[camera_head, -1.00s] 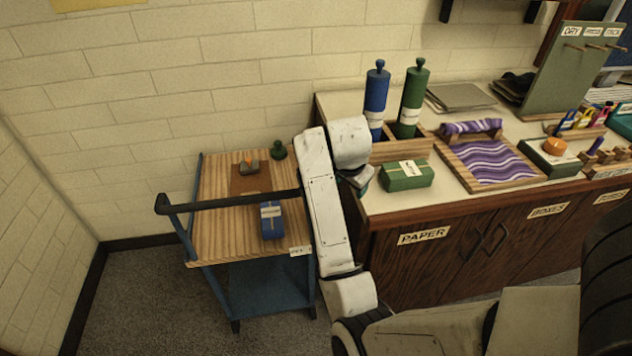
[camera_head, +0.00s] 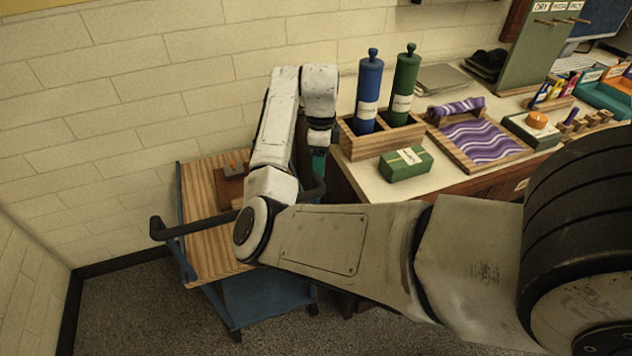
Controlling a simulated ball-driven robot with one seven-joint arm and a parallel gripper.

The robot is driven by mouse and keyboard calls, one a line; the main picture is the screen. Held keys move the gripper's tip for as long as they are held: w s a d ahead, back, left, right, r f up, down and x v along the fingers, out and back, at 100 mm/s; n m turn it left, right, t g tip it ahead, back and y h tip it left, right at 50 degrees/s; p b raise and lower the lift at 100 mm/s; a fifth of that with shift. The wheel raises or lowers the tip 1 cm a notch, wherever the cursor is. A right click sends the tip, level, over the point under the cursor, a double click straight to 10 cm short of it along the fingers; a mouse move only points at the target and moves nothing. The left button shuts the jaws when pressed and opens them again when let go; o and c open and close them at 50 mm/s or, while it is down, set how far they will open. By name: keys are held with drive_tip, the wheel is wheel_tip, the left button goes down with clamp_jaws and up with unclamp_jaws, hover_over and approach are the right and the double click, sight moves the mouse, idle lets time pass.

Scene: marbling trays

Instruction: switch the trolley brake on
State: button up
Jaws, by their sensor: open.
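The trolley (camera_head: 205,190) stands against the wall at left, with a striped wood top, blue legs and lower shelf, and a black push handle (camera_head: 190,228) along its near side. My arm covers the right part of the trolley. My gripper (camera_head: 319,165) points down at the trolley's right side, beside the counter. Only its dark and teal parts show; its fingertips are not clearly seen. It appears open, with nothing seen in it.
The counter edge is close to the right of my gripper. On it are a wooden holder (camera_head: 350,147) with blue (camera_head: 368,92) and green (camera_head: 404,84) bottles, a green box (camera_head: 405,164) and a purple marbled tray (camera_head: 470,171). Carpet (camera_head: 150,305) is clear at front left.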

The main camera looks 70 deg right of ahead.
wheel_tip(320, 180, down, 9)
drive_tip(key=shift+a+r, duration=0.1)
idle(0.4)
clamp_jaws()
idle(0.4)
